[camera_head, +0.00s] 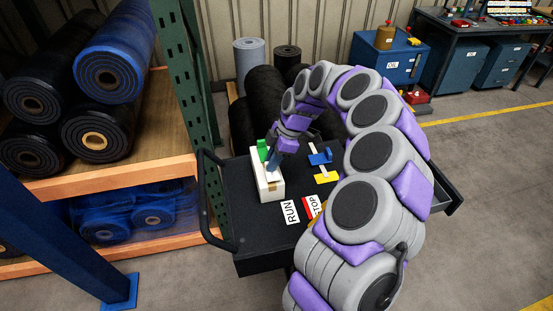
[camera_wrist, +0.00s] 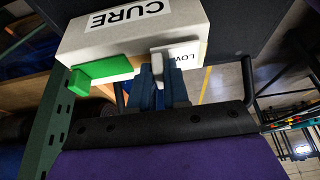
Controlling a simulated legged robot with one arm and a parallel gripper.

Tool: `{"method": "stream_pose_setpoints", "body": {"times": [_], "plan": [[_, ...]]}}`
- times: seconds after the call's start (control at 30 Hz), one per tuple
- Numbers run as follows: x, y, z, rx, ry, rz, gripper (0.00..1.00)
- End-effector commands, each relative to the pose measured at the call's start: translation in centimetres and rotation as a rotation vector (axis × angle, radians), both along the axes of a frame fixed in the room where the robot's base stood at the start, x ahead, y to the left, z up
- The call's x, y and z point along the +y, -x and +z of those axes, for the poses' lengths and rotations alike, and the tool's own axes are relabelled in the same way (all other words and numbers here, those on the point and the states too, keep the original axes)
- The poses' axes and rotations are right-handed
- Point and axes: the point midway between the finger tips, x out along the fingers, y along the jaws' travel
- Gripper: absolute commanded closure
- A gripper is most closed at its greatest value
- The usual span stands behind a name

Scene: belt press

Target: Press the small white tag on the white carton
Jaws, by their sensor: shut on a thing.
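The white carton (camera_head: 268,187) stands on the black cart, and its CURE face shows in the wrist view (camera_wrist: 105,42). A small white tag (camera_wrist: 181,54) marked LOW is against the carton's edge in the wrist view. My gripper (camera_wrist: 163,76) has its blue fingers close together at this tag, shut on it; the fingertips partly hide its lower part. In the head view my gripper (camera_head: 273,165) reaches down over the carton's top. A green block (camera_head: 262,150) sits at the carton's far end, and it also shows left of my fingers (camera_wrist: 98,72).
The black cart (camera_head: 250,228) also carries a blue piece (camera_head: 320,157), a yellow piece (camera_head: 327,178), and RUN (camera_head: 290,211) and STOP (camera_head: 309,207) labels. A rack of rolls (camera_head: 118,57) stands left. Open floor lies right.

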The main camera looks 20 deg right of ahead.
Motion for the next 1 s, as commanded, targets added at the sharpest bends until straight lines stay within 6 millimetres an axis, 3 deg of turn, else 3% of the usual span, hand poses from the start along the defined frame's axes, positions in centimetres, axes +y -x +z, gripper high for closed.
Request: {"method": "stream_pose_setpoints", "body": {"times": [0.47,1.0], "plan": [[-1.1,0.1,-0.5,0.004,-0.012,0.002,1.0],[-0.3,0.0,-1.0,0.002,-0.004,0.001,1.0]]}}
